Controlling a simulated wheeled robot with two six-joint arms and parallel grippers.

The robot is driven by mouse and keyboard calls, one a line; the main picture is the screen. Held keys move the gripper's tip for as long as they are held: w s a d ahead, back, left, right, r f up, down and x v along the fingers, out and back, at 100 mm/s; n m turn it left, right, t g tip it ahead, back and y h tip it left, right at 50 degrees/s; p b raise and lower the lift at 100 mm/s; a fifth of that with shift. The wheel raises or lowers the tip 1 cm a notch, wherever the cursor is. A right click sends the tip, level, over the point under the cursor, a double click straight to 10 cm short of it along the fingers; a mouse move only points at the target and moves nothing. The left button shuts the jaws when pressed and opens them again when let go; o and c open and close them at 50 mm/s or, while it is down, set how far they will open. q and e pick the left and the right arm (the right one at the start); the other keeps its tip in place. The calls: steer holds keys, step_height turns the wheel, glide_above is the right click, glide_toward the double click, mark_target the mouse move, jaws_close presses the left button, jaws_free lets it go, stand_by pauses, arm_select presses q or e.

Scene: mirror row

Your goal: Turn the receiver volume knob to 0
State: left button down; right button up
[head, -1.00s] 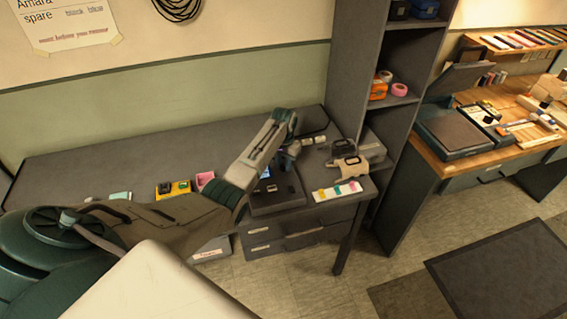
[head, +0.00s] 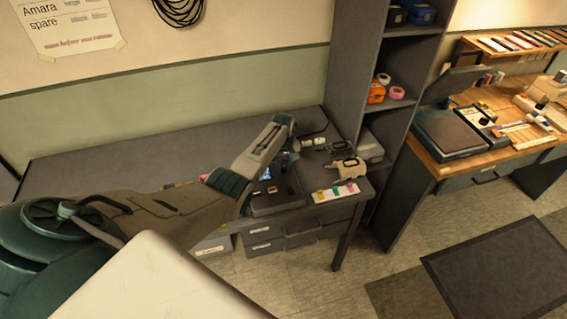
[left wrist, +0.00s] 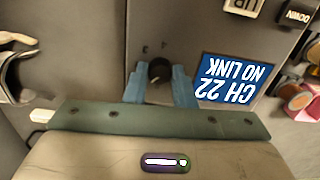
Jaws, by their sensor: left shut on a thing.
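The receiver (head: 280,203) is a dark grey box on the bench near its right end. Its blue screen reads "CH 22 NO LINK", upside down in the left wrist view (left wrist: 233,80). My right gripper is not in view.
A white strip with coloured tabs (head: 336,192) lies at the bench's front right edge. A beige device (head: 347,167) stands behind it. A tall grey shelf (head: 350,75) borders the bench on the right.

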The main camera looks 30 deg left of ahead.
mark_target(284, 168)
arm_select(q)
steer(key=n+p, duration=0.1)
steer(key=n, duration=0.3)
steer(key=shift+r+n, duration=0.1)
steer(key=shift+n, duration=2)
steer(key=shift+w, duration=0.1)
steer(key=c, duration=1.2)
jaws_free()
steer(key=shift+r, duration=0.1)
steer(key=shift+r, duration=0.3)
step_height(284, 168, up, 10)
steer(key=b, duration=0.2)
